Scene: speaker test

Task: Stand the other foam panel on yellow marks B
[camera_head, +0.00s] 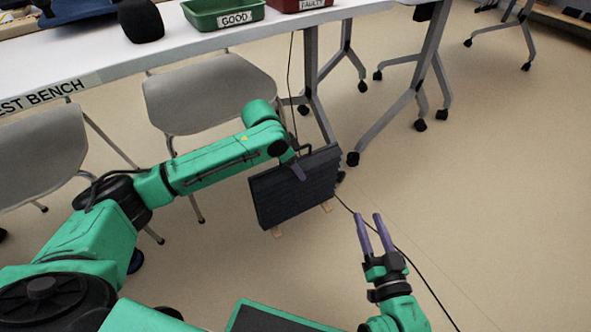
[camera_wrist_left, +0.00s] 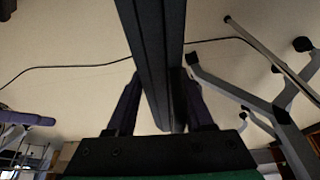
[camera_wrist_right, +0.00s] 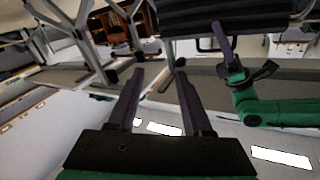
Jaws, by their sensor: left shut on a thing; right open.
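A dark grey ribbed foam panel (camera_head: 290,196) is upright and slightly tilted in the head view, with small pale wooden feet at its lower edge. My left gripper (camera_head: 299,172) is shut on its upper part. In the left wrist view the panel (camera_wrist_left: 158,60) runs between the two fingers. The right wrist view shows part of the panel (camera_wrist_right: 235,18) at the top. I cannot tell whether its feet touch the floor. My right gripper (camera_head: 370,217) is open and empty, to the right of the panel. I see no yellow marks in these views.
A white test bench (camera_head: 190,42) on grey legs with casters stands behind, carrying a green GOOD tray (camera_head: 222,14) and a red tray (camera_head: 300,4). Grey chairs (camera_head: 208,92) stand before it. A black cable (camera_head: 415,268) crosses the floor. Floor at right is clear.

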